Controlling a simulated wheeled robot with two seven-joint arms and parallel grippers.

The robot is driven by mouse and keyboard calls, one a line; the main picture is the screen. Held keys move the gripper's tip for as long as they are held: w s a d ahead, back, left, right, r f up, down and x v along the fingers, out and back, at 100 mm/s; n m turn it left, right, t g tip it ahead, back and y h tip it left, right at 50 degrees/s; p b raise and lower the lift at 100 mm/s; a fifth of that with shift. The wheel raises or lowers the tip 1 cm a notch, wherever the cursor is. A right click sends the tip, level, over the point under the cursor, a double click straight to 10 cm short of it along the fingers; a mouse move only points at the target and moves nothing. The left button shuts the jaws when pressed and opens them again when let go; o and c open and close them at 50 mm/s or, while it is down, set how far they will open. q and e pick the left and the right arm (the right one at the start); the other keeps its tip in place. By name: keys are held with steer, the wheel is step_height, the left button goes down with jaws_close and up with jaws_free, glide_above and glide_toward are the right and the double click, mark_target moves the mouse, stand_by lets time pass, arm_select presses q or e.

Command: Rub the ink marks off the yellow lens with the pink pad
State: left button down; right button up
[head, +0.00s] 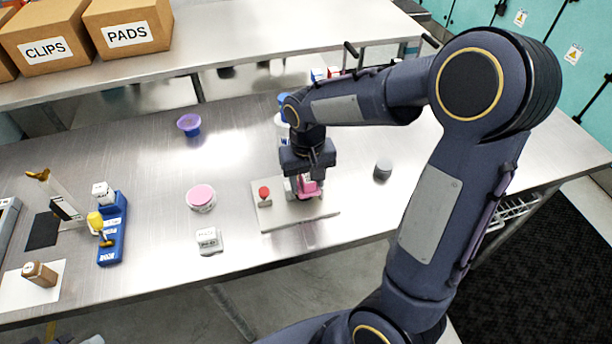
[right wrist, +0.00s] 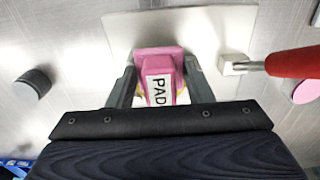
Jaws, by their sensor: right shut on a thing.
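My right gripper (head: 308,187) is shut on the pink pad (head: 310,188), low over a pale plate (head: 290,221). In the right wrist view the pad (right wrist: 157,60) sits between the two fingers of my right gripper (right wrist: 158,78), with a white label reading PAD towards me. Small yellow bits (right wrist: 140,93) show beside the pad's handle; I cannot tell whether they are the yellow lens. The lens is not clearly seen in either view, and no ink marks can be made out. Whether the pad touches anything below is hidden. My left gripper is not in view.
A red-knobbed handle (head: 264,192) stands on the plate's left part, close to my right gripper. A grey cylinder (head: 383,168) stands to the right. A pink-topped tub (head: 201,198), purple cup (head: 189,124) and blue holder (head: 112,240) are leftward.

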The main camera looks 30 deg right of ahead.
steer(key=shift+s+d, duration=0.1)
steer(key=shift+s, duration=0.05)
steer(key=shift+d, duration=0.1)
steer(key=shift+w, duration=0.25)
steer(key=shift+w+d+p, duration=0.25)
steer(key=shift+w, duration=0.65)
steer(key=shift+w+d+p, duration=0.25)
steer(key=shift+w, duration=0.65)
steer(key=shift+r, duration=0.1)
step_height(320, 180, up, 7)
steer(key=p, duration=0.5)
steer(key=shift+p, duration=0.3)
steer(key=shift+s+a, duration=0.1)
steer(key=shift+a, duration=0.05)
